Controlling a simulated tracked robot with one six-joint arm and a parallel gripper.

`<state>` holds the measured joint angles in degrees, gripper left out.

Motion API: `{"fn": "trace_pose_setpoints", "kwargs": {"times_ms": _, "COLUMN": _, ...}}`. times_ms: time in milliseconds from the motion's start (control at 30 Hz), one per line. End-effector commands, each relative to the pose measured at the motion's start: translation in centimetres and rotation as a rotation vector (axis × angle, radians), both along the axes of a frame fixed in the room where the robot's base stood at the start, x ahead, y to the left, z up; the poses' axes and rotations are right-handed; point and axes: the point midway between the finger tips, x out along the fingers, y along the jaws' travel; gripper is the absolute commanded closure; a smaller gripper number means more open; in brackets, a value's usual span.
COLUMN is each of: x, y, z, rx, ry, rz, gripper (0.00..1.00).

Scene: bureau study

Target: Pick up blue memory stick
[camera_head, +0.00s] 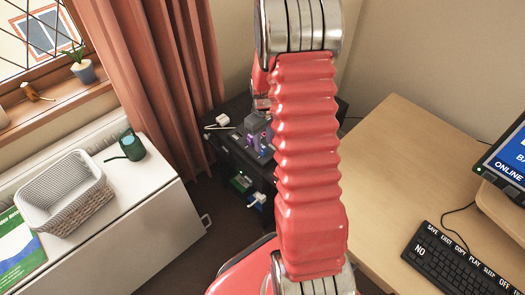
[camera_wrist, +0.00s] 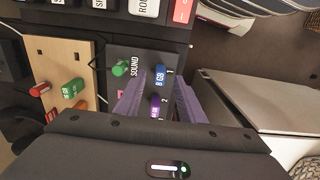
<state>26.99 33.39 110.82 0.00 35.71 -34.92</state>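The blue memory stick (camera_wrist: 160,76), marked 8 GB, stands in a dark panel (camera_wrist: 122,52) beside the number 1 in the wrist view. A purple stick (camera_wrist: 156,104) is just below it, beside the number 2. My gripper (camera_wrist: 160,90) is open, with one purple finger left of the sticks and one right. The blue stick lies at the fingertips' level, between them in the picture; I cannot tell the depth gap. In the head view my gripper (camera_head: 262,140) is small and partly hidden by my red arm, over a black unit (camera_head: 228,152).
A wooden board (camera_wrist: 66,62) holds red and green sticks further left. In the head view, a white cabinet with a basket (camera_head: 65,205) is left and a wooden desk (camera_head: 400,150) is right.

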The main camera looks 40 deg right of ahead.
Motion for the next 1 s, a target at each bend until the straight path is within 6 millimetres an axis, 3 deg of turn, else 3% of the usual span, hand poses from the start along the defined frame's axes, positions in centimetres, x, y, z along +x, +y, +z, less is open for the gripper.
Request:
{"fn": "trace_pose_setpoints", "kwargs": {"times_ms": 400, "x": 0.4, "y": 0.1, "z": -4.4, "rx": 0.001, "ry": 0.001, "rz": 0.001, "gripper": 0.64}}
{"fn": "trace_pose_setpoints", "kwargs": {"times_ms": 1000, "x": 0.4, "y": 0.1, "z": -4.4, "rx": 0.001, "ry": 0.001, "rz": 0.001, "gripper": 0.67}}
